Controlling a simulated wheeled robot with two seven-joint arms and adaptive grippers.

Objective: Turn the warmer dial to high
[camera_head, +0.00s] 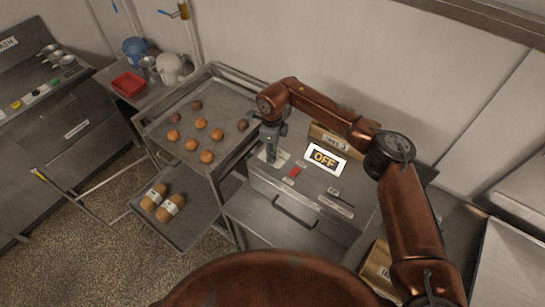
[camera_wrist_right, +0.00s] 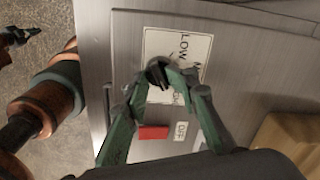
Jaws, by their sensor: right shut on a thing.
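The warmer is a steel cabinet (camera_head: 260,175) with a drawer handle, standing to the right of the rolling rack. A white dial plate (camera_wrist_right: 195,47) with the word LOW and other partly covered lettering is on its top. My right gripper (camera_head: 269,158) points down at this plate. In the right wrist view its green fingers (camera_wrist_right: 165,80) are shut around the dark dial (camera_wrist_right: 155,75), which is mostly hidden. I cannot tell which mark the dial points to.
A red switch (camera_head: 294,172) is on the warmer top near the dial. A rack with a tray of buns (camera_head: 222,101) stands close on the left, with wrapped loaves (camera_head: 170,207) below. A cardboard box (camera_head: 378,270) is at the right.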

